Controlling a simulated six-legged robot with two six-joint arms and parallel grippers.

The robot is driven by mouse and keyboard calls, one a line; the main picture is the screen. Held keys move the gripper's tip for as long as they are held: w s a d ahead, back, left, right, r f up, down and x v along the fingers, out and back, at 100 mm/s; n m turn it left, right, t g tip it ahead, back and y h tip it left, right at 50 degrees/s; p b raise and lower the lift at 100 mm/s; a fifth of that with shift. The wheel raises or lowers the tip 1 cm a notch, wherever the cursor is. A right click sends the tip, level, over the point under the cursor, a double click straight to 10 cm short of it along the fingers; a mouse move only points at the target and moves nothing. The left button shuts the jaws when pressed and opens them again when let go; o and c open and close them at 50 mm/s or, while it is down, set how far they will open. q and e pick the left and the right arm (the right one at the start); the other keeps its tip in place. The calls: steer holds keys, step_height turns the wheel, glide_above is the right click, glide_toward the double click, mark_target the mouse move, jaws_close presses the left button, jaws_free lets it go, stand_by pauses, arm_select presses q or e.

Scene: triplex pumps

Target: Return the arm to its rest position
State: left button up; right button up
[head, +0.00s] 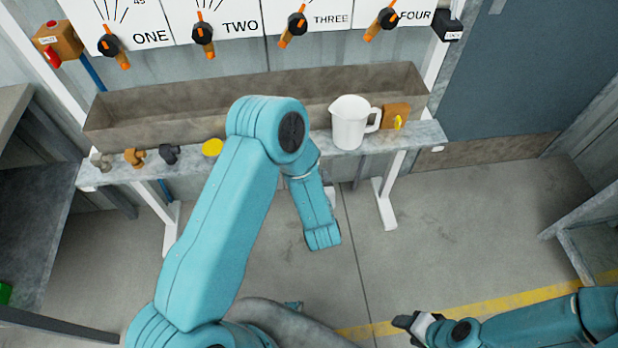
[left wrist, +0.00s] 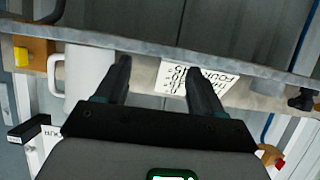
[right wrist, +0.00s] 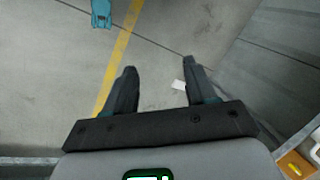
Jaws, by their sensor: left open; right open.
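My right gripper (head: 410,326) is at the lower right of the head view, low over the floor and apart from the bench. In the right wrist view its fingers (right wrist: 159,68) are spread with bare floor between them. My left arm bends in front of the trough in the head view, its forearm pointing down; its gripper cannot be made out there. In the left wrist view the left fingers (left wrist: 160,75) are spread, with nothing held between them. A white card with upside-down print (left wrist: 195,78) shows behind them.
A white jug (head: 349,124) stands on the shelf (head: 430,134) before a long trough (head: 180,105), beside an orange block (head: 396,115). Several small fittings and a yellow cap (head: 212,147) sit left. Dials hang above. Benches flank both sides; the floor (head: 450,230) at centre right is clear.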

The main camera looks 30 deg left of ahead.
steer(key=shift+a, duration=0.1)
arm_select(q)
steer(key=s+d+f+m+g+h, duration=0.1)
steer(key=s+d+f+g+h, duration=0.1)
steer(key=s, duration=0.5)
steer(key=s+d+f+m+g+h+p, duration=0.1)
steer(key=s+d+f+m+g+h, duration=0.1)
steer(key=s+d+g+h, duration=0.2)
steer(key=s+d+f+m+g+h+p, duration=0.1)
steer(key=s+d+f+m+g+h, duration=0.1)
steer(key=s, duration=0.9)
steer(key=d+f+g+h, duration=0.1)
steer(key=d+g+h, duration=0.1)
steer(key=d+h, duration=0.1)
steer(key=shift+d+h, duration=0.4)
steer(key=shift+d, duration=0.35)
arm_select(e)
steer(key=shift+s+a+r+n+g, duration=0.3)
steer(key=shift+s+a+r, duration=0.3)
steer(key=shift+r, duration=0.2)
